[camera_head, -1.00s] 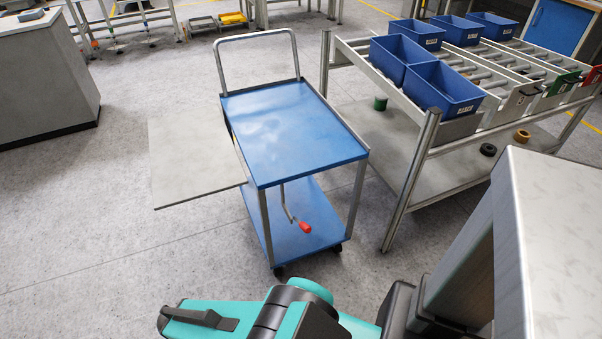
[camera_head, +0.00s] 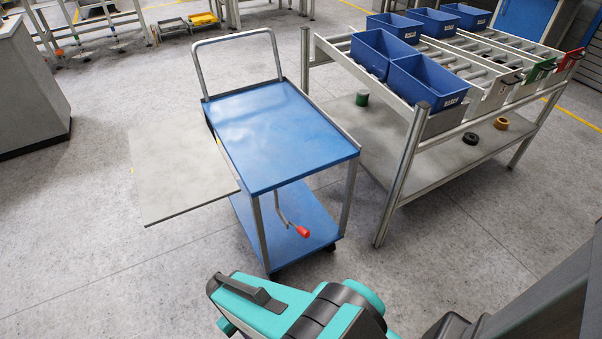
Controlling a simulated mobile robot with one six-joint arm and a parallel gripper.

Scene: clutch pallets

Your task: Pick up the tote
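Several blue totes stand in rows on the roller rack at the upper right. The nearest tote (camera_head: 428,83) is at the rack's front left end, with a white label on its side. Another tote (camera_head: 383,53) sits right behind it, and more totes (camera_head: 424,24) stand farther back. All look empty. My teal and black arm shows at the bottom of the view, well apart from the totes. I cannot make out my gripper's fingers in this view.
The roller rack (camera_head: 398,190) has a lower shelf with a few tape-like rolls (camera_head: 470,139). A blue cart (camera_head: 280,135) with a grey side leaf (camera_head: 182,170) and a red-tipped crank (camera_head: 302,231) stands left of it. A grey cabinet (camera_head: 25,90) is far left.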

